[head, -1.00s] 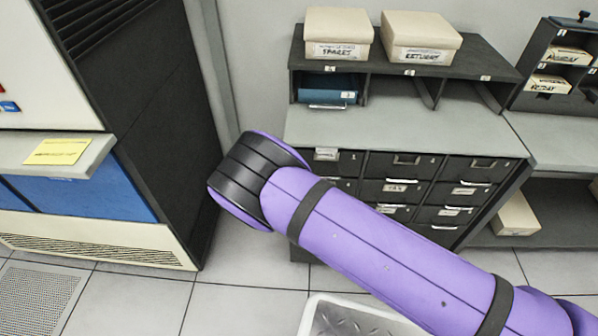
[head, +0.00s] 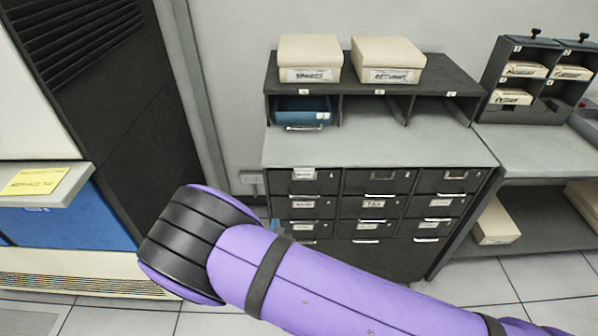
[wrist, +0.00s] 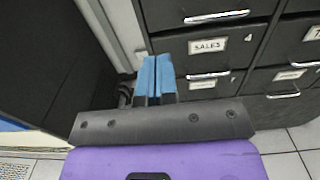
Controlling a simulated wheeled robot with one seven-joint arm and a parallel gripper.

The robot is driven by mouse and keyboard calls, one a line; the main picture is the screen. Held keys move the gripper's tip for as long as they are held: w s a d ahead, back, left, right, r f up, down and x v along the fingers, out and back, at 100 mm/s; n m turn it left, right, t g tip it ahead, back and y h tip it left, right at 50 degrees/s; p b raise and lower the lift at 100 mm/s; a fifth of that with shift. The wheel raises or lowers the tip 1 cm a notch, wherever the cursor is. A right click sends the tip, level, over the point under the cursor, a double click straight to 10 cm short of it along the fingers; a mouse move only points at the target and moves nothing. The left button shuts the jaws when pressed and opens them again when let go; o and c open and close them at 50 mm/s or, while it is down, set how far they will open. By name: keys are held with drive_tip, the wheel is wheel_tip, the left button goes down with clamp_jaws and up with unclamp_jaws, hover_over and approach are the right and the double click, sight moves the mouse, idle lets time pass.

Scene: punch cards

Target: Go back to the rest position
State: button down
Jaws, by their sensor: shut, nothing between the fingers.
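My gripper (wrist: 155,78) shows in the wrist view with its two blue fingers side by side, shut and empty. It points toward the lower left part of the dark drawer cabinet (wrist: 215,50), beside a drawer labelled SALES. In the head view my purple arm reaches in from the lower right, and its dark elbow end hides most of the gripper. Only a small blue bit shows near the cabinet's left side. I cannot tell whether the fingers touch the cabinet.
Two cream boxes (head: 309,58) (head: 388,60) stand on the shelf above the cabinet, with a blue tray (head: 301,111) in its left bay. A tall black machine (head: 95,90) stands at the left. A card rack (head: 531,80) stands at the right. Floor shows between machine and cabinet.

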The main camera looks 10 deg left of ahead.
drive_tip(key=w+d+r+m+h, duration=0.6)
drive_tip(key=r, duration=0.4)
drive_tip(key=w+d+r+m+g+h, duration=0.2)
drive_tip(key=d+r+m+g+h, duration=0.25)
drive_tip(key=d+r+m, duration=0.55)
drive_tip(key=w+d+r+m+g+h, duration=0.2)
drive_tip(key=d+r+m+g+h, duration=0.3)
drive_tip(key=d+r, duration=0.8)
drive_tip(key=s+d+r+m+g+y, duration=0.3)
drive_tip(key=s+d+r+m, duration=0.25)
drive_tip(key=d, duration=0.25)
drive_tip(key=s+d+r+m+g+y, duration=0.2)
drive_tip(key=s+d+r+m+g, duration=0.15)
drive_tip(key=s+d+r, duration=0.35)
drive_tip(key=s+d+r+m+t+y, duration=0.1)
drive_tip(key=s+d+r+m+y, duration=0.1)
drive_tip(key=s, duration=0.6)
drive_tip(key=s+d+r+m+t+y, duration=0.2)
drive_tip(key=s+d+r+m+y, duration=0.1)
drive_tip(key=s+m, duration=0.3)
drive_tip(key=shift+s+r+m+t+y, duration=0.25)
drive_tip(key=shift+s+y, duration=0.5)
drive_tip(key=shift+s, duration=0.4)
